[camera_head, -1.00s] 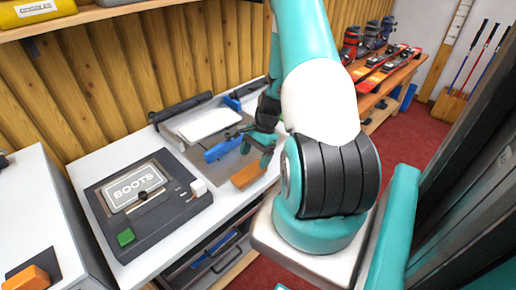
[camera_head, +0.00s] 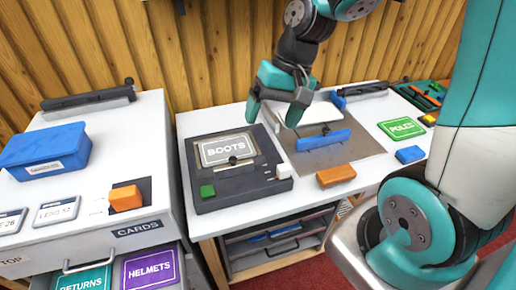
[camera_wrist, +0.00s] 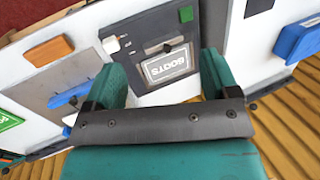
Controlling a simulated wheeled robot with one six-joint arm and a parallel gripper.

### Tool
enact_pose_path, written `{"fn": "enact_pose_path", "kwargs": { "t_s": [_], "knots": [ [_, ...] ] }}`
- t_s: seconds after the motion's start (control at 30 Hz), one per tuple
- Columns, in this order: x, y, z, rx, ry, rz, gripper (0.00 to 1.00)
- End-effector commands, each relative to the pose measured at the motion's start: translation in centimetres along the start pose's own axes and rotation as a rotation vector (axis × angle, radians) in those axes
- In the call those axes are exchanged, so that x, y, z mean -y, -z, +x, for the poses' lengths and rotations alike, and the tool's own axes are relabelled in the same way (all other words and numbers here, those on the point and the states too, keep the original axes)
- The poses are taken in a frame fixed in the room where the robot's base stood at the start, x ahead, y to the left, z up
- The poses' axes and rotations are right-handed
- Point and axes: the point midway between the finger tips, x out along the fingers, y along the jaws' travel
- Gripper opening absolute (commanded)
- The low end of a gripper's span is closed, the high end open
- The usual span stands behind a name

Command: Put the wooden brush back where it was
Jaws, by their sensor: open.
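A wood-coloured orange-brown block (camera_head: 336,176), which looks like the wooden brush, lies on the white bench at the front edge of a grey plate (camera_head: 345,152). The block also shows at the upper left of the wrist view (camera_wrist: 50,50). My gripper (camera_head: 272,115) is open and empty, raised above the back of the black BOOTS device (camera_head: 205,180). It is up and left of the block, well apart from it. In the wrist view my fingers (camera_wrist: 162,72) point towards the device with nothing between them.
A blue-handled tool (camera_head: 322,142) lies on the plate. A blue block (camera_head: 410,154) and a green POLES card (camera_head: 402,129) are to the right. The left cabinet carries a blue box (camera_head: 45,150) and a brighter orange block (camera_head: 125,197) on a dark pad.

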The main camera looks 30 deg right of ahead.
Motion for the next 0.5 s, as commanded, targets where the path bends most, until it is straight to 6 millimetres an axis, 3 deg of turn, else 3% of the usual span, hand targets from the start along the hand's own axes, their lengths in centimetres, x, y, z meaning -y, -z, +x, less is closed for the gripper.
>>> {"fn": "enact_pose_path", "kwargs": {
  "t_s": [0.03,0.1,0.2,0.33,0.5],
  "knots": [
    [3.1,-3.2,-0.7,0.000,0.001,-0.197,0.81],
    [5.7,-7.0,-1.2,0.007,0.007,-0.426,0.81],
    [7.7,-11.5,-1.8,0.016,0.019,-0.678,0.81],
    [8.5,-14.8,-2.1,0.022,0.030,-0.860,0.81],
    [8.6,-15.6,-2.2,0.025,0.034,-0.909,0.81]
  ]
}}
